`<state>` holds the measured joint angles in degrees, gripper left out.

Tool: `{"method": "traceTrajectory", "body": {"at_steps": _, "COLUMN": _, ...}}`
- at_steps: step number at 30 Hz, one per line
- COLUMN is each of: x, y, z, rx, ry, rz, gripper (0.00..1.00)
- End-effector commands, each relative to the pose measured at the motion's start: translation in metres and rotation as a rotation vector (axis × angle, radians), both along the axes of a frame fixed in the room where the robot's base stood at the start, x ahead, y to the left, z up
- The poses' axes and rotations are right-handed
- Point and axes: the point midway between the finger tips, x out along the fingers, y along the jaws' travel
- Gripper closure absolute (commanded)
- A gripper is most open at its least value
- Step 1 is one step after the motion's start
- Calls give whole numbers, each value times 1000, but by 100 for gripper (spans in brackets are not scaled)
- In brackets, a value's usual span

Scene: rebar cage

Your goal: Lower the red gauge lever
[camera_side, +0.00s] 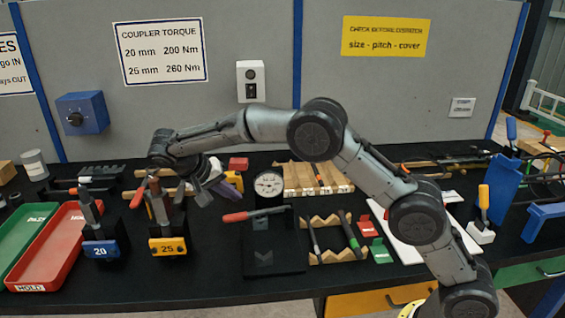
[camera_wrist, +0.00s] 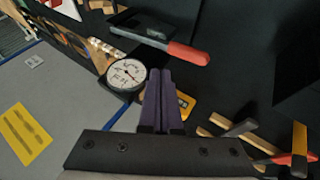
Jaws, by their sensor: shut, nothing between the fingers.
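The red-handled gauge lever (camera_side: 236,217) reaches out to the left from the black gauge stand (camera_side: 275,255) in the side view. Its grey bar slopes slightly, with the red end a little lower. A round white dial gauge (camera_side: 269,184) stands behind the lever. In the wrist view the red handle (camera_wrist: 188,53) is above and right of the fingertips, and the dial (camera_wrist: 126,73) is left of them. My gripper (camera_side: 237,181) has purple fingers, shut and empty, above and behind the red handle and apart from it. The closed fingers (camera_wrist: 165,72) also show in the wrist view.
Two stands marked 20 (camera_side: 101,249) and 25 (camera_side: 168,246) hold upright tools left of the lever. A red tray (camera_side: 47,248) lies farther left. Right of the gauge, a wooden notched rack (camera_side: 337,256) holds rods. Bare black table lies in front.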

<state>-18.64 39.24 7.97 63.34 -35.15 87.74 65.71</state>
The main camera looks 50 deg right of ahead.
Motion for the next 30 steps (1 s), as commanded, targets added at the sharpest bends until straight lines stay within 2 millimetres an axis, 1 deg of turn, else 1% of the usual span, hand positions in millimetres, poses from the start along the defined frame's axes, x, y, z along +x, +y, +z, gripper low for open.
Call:
{"method": "traceTrajectory", "body": {"at_steps": 6, "x": 4, "y": 4, "z": -11, "rx": 4, "ry": -4, "rz": -1, "gripper": 100}}
{"method": "traceTrajectory", "body": {"at_steps": 12, "x": 6, "y": 6, "z": -14, "rx": 5, "ry": -6, "rz": -1, "gripper": 100}}
{"method": "traceTrajectory", "body": {"at_steps": 26, "x": 6, "y": 6, "z": -14, "rx": 6, "ry": -7, "rz": 0, "gripper": 100}}
{"method": "traceTrajectory", "body": {"at_steps": 30, "x": 7, "y": 12, "z": -8, "rx": 6, "ry": -8, "rz": 1, "gripper": 100}}
